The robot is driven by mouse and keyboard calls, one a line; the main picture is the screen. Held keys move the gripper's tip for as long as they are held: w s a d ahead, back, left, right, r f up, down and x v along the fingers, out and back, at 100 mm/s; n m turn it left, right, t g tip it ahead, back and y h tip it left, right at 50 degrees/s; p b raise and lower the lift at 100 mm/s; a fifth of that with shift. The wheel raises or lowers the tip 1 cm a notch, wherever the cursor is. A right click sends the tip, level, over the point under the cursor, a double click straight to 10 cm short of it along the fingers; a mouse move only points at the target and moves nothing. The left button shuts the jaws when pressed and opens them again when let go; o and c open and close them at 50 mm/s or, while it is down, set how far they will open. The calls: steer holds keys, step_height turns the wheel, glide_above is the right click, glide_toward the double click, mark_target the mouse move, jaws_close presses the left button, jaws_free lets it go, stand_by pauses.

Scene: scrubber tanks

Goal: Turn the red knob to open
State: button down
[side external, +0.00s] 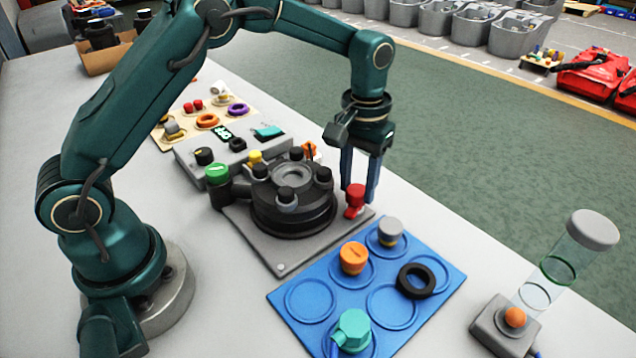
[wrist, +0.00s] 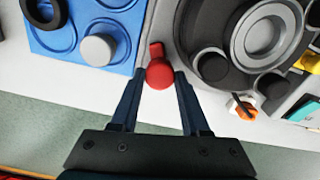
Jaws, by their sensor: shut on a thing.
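The red knob (side external: 355,199) sits at the right side of the dark round scrubber tank (side external: 292,205), which stands on a grey base plate (side external: 281,268). My gripper (side external: 357,193) reaches down from above, with its fingers at the knob. In the wrist view the red knob (wrist: 160,74) lies between the two fingertips (wrist: 159,78), and a small red tab sticks out from it away from my palm. My gripper is shut on the red knob. A green knob (side external: 217,174) is on the opposite side of the tank.
A blue tray (side external: 330,315) with orange, grey and teal caps and a black ring lies in front of the tank. A clear cylinder (side external: 566,262) stands at the right. A grey panel (side external: 190,158) with knobs is behind the tank.

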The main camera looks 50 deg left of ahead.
mark_target(357, 189)
steer(key=shift+r, duration=0.1)
steer(key=shift+c, duration=1.9)
jaws_free()
steer(key=shift+r, duration=2.55)
